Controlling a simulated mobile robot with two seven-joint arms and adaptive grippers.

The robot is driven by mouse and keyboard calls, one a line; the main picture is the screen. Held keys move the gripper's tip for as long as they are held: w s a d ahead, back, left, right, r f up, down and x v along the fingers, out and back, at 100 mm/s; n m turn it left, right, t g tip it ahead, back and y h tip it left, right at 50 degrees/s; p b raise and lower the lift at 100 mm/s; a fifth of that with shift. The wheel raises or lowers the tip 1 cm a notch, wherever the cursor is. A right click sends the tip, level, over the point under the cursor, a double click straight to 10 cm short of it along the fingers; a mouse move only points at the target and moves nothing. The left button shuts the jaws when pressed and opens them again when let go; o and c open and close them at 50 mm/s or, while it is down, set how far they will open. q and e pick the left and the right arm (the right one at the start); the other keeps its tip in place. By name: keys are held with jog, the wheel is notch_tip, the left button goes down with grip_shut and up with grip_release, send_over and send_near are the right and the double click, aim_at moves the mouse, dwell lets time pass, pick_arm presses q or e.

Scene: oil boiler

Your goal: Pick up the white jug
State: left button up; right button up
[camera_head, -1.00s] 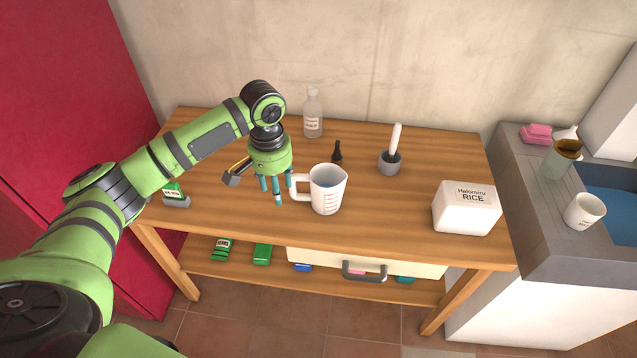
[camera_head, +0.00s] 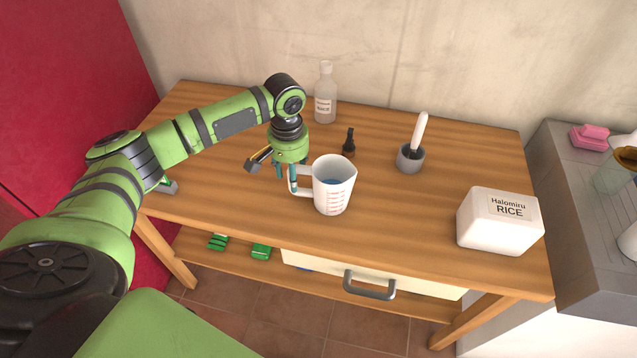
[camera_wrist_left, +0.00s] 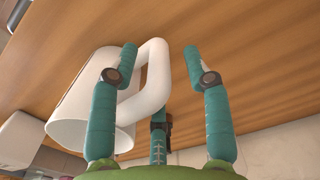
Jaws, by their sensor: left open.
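The white jug (camera_head: 335,190) stands upright on the wooden table, with red measuring marks on its side and something blue inside. Its handle points left, toward my left gripper (camera_head: 287,180). The gripper points down at the handle with its fingers open. In the left wrist view the jug (camera_wrist_left: 80,108) is at the left, and its handle (camera_wrist_left: 150,78) reaches in between the open teal fingers of the gripper (camera_wrist_left: 162,55). I cannot tell whether any finger touches the handle. My right gripper is not in view.
A white rice box (camera_head: 490,222) stands at the table's right. A grey mortar with a white pestle (camera_head: 411,157), a small dark bottle (camera_head: 349,145) and a clear labelled bottle (camera_head: 325,100) stand behind the jug. The wooden table (camera_head: 420,215) is clear between jug and box.

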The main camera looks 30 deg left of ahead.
pick_arm(q)
notch_tip(320, 180, down, 2)
jog(key=shift+f, duration=0.35)
grip_shut()
jog(key=shift+r, duration=0.1)
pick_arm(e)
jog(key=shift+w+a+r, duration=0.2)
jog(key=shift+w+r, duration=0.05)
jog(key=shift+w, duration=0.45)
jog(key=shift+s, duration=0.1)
pick_arm(q)
jog(key=shift+w, duration=0.1)
